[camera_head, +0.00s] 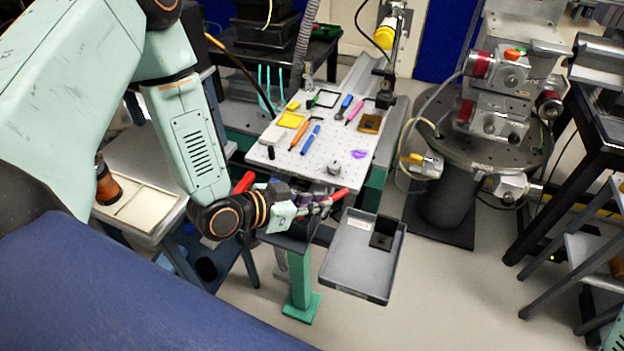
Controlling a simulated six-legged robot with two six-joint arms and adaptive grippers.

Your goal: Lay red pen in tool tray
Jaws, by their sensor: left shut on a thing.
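My left gripper (312,205) is in the middle of the view, at the near edge of the perforated board. It is shut on the red pen (338,196), whose red end sticks out to the right of the fingertips. The fingers hide part of the pen. The grey tool tray (338,281) is just right of and below the gripper, with a black block (383,233) in its far right part. The pen is outside the tray, near its far left corner. My right gripper is not in view.
The white perforated board (322,150) behind the gripper holds several tools, among them a blue pen (311,139), an orange one (299,135) and a pink one (354,111). A round instrument stand (480,145) is at right. Open floor lies right of the tray.

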